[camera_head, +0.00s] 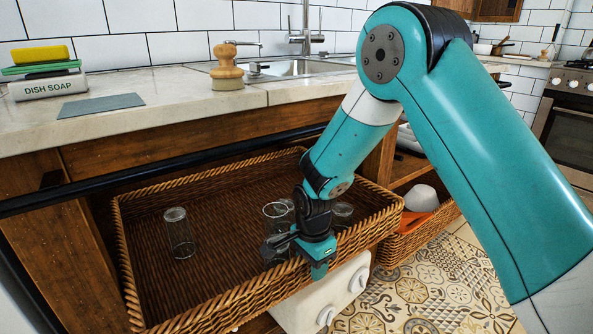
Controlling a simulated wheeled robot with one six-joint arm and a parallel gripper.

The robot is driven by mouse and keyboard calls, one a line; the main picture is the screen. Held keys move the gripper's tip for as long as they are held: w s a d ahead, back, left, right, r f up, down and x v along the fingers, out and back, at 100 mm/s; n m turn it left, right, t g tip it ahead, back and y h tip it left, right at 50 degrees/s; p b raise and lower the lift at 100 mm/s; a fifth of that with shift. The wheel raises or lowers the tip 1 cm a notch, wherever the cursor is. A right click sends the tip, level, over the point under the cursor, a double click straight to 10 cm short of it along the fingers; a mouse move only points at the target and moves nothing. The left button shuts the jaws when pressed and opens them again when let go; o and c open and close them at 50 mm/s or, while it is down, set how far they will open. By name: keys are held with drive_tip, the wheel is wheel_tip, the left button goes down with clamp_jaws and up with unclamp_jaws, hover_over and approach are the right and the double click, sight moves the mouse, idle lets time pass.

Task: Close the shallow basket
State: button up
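The shallow wicker basket (185,187) is pulled out from under the counter and juts into the room. Several clear glasses are in it: one glass (179,233) stands alone at the left, and others (277,214) cluster near my gripper. My gripper (297,254) points down at the basket's near right rim. Its dark part is over the inside of the basket and its teal part is at the rim. My arm hides part of the right side and some glasses. I cannot tell whether the fingers touch or hold the rim.
A second wicker basket (410,243) with orange and white items sits to the right. A white panel with knobs (325,300) is below the shallow basket. A black rail (150,172) runs along the counter (190,115). Patterned floor (440,290) is free at the lower right.

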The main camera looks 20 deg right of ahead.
wheel_tip(320, 180, up, 17)
drive_tip(key=p, duration=0.6)
drive_tip(key=s+a+r+n+p, duration=0.1)
drive_tip(key=s+r+n+p, duration=0.2)
drive_tip(key=r, duration=0.3)
drive_tip(key=s+a+r+n+y+p, duration=0.1)
drive_tip(key=s+r+n+p, duration=0.2)
drive_tip(key=r, duration=0.3)
drive_tip(key=shift+s+n, duration=0.25)
drive_tip(key=shift+n, duration=0.05)
drive_tip(key=shift+f, duration=0.1)
